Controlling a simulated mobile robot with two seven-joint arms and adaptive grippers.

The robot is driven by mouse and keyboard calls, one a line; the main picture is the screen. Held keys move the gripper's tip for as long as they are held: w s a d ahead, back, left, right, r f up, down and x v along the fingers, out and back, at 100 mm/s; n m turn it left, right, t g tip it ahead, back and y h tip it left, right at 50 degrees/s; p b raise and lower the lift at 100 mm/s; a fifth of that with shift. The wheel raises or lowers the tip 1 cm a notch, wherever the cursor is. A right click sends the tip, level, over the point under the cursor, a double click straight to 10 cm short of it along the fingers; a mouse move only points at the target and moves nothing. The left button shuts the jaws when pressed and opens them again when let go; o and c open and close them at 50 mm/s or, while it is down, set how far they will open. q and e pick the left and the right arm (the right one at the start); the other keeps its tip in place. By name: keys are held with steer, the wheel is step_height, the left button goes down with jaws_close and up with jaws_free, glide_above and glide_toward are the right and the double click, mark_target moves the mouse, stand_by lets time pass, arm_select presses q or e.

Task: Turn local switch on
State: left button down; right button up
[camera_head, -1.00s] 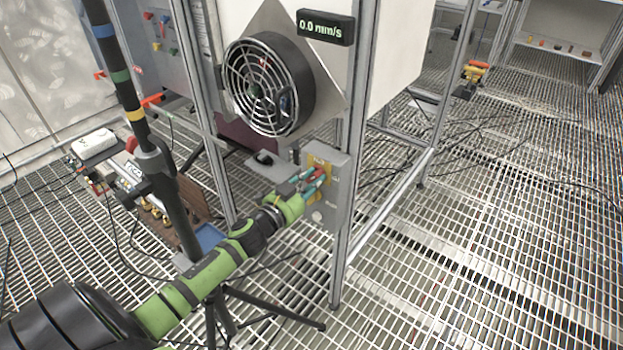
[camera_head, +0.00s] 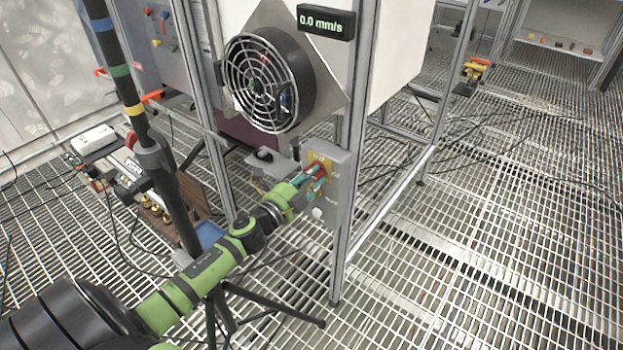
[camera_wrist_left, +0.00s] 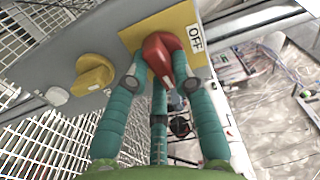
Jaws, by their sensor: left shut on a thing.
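A grey switch box (camera_head: 341,168) is fixed to the frame post below the fan. In the left wrist view its red rotary knob (camera_wrist_left: 158,50) sits on a yellow plate (camera_wrist_left: 187,28) with an OFF label (camera_wrist_left: 194,39). My left gripper (camera_head: 318,178) reaches the box from the lower left. In the left wrist view the teal fingers of my left gripper (camera_wrist_left: 163,80) are closed on the red knob, one on each side, with another finger below. The knob's pointer end lies between the fingers. My right gripper is not in view.
A yellow knob (camera_wrist_left: 92,75) and a white button (camera_wrist_left: 57,96) sit beside the red knob. A caged fan (camera_head: 262,85) and a display reading 0.0 mm/s (camera_head: 326,21) are above. A dark pole on a tripod (camera_head: 170,185) stands close to my left arm. Grating floor lies open at right.

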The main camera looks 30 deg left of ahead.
arm_select(q)
steer(key=shift+m, duration=0.5)
steer(key=c, duration=1)
jaws_free()
steer(key=shift+c, duration=0.2)
steer(key=shift+s, duration=0.1)
steer(key=s+a, duration=0.1)
steer(key=s, duration=1)
steer(key=shift+s, duration=0.4)
